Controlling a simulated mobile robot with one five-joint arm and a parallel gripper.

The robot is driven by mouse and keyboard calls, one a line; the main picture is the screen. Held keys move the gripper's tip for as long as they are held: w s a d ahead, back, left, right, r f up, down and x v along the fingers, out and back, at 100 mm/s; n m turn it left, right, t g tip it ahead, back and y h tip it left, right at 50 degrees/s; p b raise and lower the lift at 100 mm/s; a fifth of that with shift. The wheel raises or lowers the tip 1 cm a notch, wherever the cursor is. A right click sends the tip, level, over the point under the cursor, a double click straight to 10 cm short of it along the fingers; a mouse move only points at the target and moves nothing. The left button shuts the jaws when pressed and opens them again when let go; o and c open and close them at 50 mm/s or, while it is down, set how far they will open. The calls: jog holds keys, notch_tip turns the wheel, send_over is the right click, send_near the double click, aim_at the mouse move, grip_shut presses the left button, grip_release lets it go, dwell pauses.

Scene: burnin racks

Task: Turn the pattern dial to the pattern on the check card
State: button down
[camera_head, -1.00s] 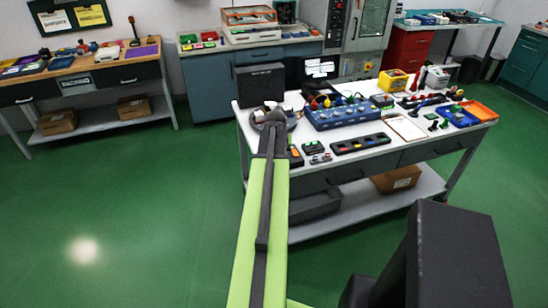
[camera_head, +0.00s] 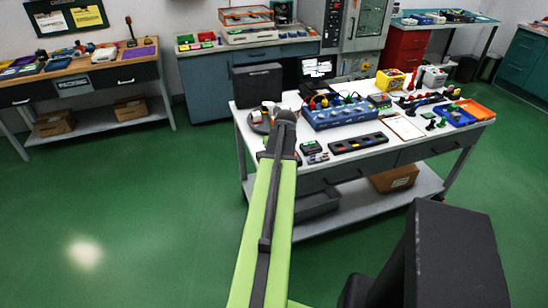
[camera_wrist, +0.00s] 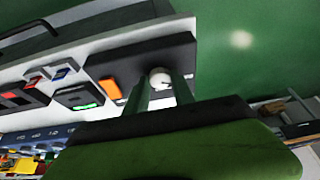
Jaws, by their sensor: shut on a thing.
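In the wrist view, a round white dial (camera_wrist: 160,77) with a dark mark sits on a flat black unit (camera_wrist: 178,52). My gripper (camera_wrist: 162,88) has its two fingers on either side of the dial, closed on it. The exact pointer direction and any pattern labels are too small to read. In the head view my gripper (camera_head: 284,117) is over the white bench's near left part, and my arm hides the dial. I cannot pick out the check card for sure.
An orange block (camera_wrist: 110,89) and a device with a green display (camera_wrist: 80,97) lie beside the black unit. The white bench (camera_head: 345,155) also holds a blue instrument box (camera_head: 338,114), a dark strip with coloured buttons (camera_head: 358,143) and a clipboard (camera_head: 404,127). Green floor is clear on the left.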

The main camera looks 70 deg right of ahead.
jog(key=shift+s+d, duration=0.1)
jog(key=shift+d, duration=0.05)
jog(key=c, duration=1.1)
grip_release()
jog(key=shift+c, duration=0.2)
jog(key=shift+o, duration=0.4)
jog(key=p+v, duration=1.6)
jog(key=v, duration=0.1)
jog(key=shift+r, duration=0.2)
